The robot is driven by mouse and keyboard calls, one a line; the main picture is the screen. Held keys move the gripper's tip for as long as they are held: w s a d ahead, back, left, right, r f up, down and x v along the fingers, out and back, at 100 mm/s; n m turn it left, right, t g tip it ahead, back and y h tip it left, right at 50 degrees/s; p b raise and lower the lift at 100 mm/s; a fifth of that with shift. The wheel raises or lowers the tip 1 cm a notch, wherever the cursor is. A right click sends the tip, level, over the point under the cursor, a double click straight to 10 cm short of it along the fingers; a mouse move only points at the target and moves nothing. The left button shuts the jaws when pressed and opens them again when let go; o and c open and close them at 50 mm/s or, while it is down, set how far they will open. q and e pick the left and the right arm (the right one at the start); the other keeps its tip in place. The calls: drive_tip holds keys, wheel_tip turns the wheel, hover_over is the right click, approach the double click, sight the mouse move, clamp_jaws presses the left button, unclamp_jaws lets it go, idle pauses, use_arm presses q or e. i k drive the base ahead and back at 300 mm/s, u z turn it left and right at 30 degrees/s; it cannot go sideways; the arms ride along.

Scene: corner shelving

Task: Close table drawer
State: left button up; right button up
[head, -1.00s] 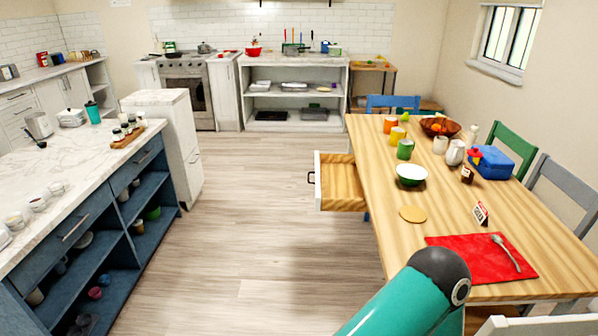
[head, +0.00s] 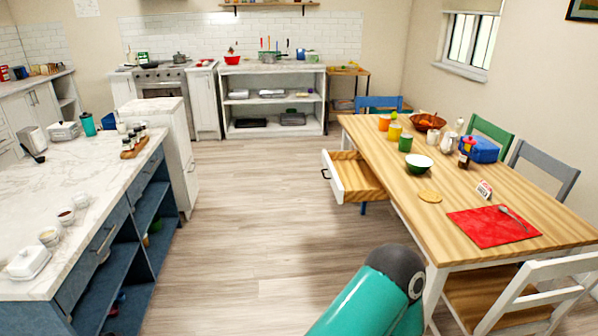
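The table drawer (head: 355,178) is pulled open from the left long side of the wooden dining table (head: 452,203). It has a white front with a dark handle (head: 325,173) facing left, and its wooden inside looks empty. A teal arm link of mine with a dark joint rises from the bottom edge, well in front of the drawer and apart from it. Neither of my grippers shows in the head view.
A blue island with a marble top (head: 80,185) stands at left. The wooden floor (head: 255,215) between island and table is clear. A white chair (head: 530,300) is at the table's near end. Bowls, cups, a red mat (head: 492,227) and a blue box (head: 479,150) are on the table.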

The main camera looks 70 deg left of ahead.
sight(351, 179)
drive_tip(key=u, duration=0.65)
drive_tip(key=k, duration=0.15)
drive_tip(key=u, duration=3.6)
drive_tip(key=k, duration=0.1)
drive_tip(key=z, duration=2.2)
drive_tip(key=i, duration=1)
drive_tip(key=u, duration=0.1)
drive_tip(key=i, duration=2)
drive_tip(key=z, duration=0.3)
